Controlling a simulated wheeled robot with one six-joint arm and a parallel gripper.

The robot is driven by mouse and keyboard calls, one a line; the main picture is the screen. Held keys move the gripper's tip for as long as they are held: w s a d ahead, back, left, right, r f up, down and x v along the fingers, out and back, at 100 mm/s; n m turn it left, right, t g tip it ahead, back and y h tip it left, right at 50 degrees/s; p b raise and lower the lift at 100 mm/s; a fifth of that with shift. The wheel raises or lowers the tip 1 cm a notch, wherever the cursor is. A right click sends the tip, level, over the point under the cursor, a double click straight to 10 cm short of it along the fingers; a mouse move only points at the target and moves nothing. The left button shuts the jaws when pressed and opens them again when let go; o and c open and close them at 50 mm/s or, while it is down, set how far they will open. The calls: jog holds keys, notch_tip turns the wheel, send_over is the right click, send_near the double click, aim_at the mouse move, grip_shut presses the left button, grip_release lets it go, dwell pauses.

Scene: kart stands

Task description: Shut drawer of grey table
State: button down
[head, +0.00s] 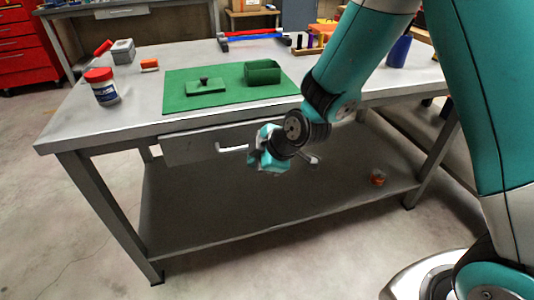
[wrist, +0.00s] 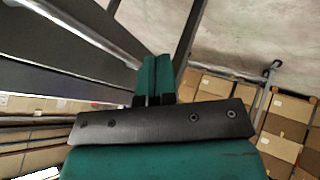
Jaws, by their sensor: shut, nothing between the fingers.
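The grey table (head: 140,112) fills the middle of the head view. Its drawer (head: 190,147) is under the front edge of the top, with a pale handle (head: 230,149). The drawer front sits close under the tabletop; I cannot tell for certain whether it is flush or slightly out. My gripper (head: 262,160) is in front of the drawer's right part, just right of the handle, and hides part of the front. I cannot tell whether it touches. In the wrist view my gripper's fingers (wrist: 153,80) are together and empty.
On the tabletop are a green mat (head: 225,97) with a green box (head: 263,72) and lid (head: 206,87), a red-capped jar (head: 103,88) and a blue cylinder (head: 398,52). A lower shelf (head: 250,200) spans the legs. Floor is clear at the front left. The wrist view shows cardboard boxes (wrist: 285,125).

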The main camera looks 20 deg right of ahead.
jog(key=w, duration=0.3)
jog(key=w+a+f, duration=0.1)
jog(key=w, duration=0.1)
jog(key=shift+d, duration=0.1)
